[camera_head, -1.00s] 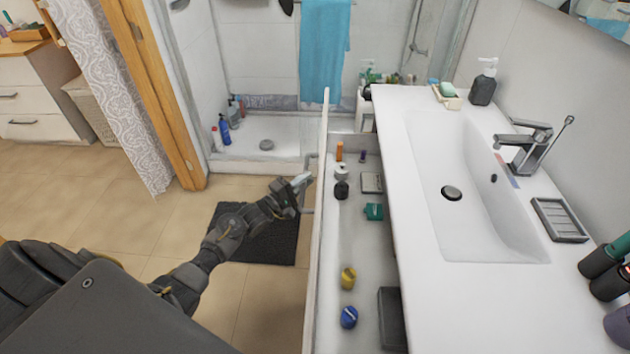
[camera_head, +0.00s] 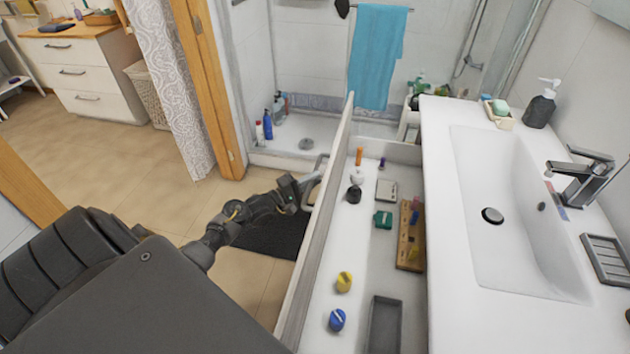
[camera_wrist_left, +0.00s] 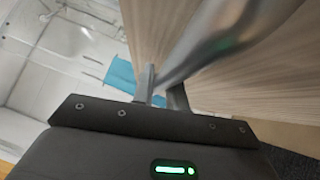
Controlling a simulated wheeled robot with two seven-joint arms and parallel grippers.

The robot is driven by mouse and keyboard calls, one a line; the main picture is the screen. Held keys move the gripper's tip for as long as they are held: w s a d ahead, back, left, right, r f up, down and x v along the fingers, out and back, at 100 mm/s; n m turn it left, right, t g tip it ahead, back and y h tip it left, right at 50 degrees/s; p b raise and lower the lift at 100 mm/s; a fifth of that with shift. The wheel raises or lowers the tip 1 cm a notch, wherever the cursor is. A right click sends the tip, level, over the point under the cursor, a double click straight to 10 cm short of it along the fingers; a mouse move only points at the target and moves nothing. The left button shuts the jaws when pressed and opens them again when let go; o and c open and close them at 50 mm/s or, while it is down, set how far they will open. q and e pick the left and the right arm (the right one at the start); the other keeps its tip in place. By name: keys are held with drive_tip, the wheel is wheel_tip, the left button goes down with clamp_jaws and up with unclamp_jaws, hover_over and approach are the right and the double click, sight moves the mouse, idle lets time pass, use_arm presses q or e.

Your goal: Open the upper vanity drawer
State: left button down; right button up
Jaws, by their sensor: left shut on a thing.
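The upper vanity drawer (camera_head: 322,215) is pulled out to the left from under the white sink top (camera_head: 465,210), and its inside shows. My left gripper (camera_head: 310,188) is at the outer side of the drawer front, shut on the drawer handle (camera_head: 321,161). In the left wrist view the metal handle (camera_wrist_left: 205,45) runs blurred between my fingers, in front of the wood-grained drawer front (camera_wrist_left: 265,75). My right gripper is in neither view.
The drawer holds a yellow jar (camera_head: 344,282), a blue jar (camera_head: 337,319), a grey tray (camera_head: 384,325), a wooden holder (camera_head: 411,236) and small items. A dark mat (camera_head: 270,238) lies on the floor. Open floor (camera_head: 130,165) lies left of my arm.

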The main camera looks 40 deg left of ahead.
use_arm(q)
drive_tip(key=c, duration=1.4)
unclamp_jaws()
drive_tip(key=b+v, duration=0.1)
drive_tip(key=v, duration=0.9)
drive_tip(key=shift+s+a, duration=0.15)
drive_tip(key=shift+s, duration=0.2)
drive_tip(key=shift+f, duration=0.1)
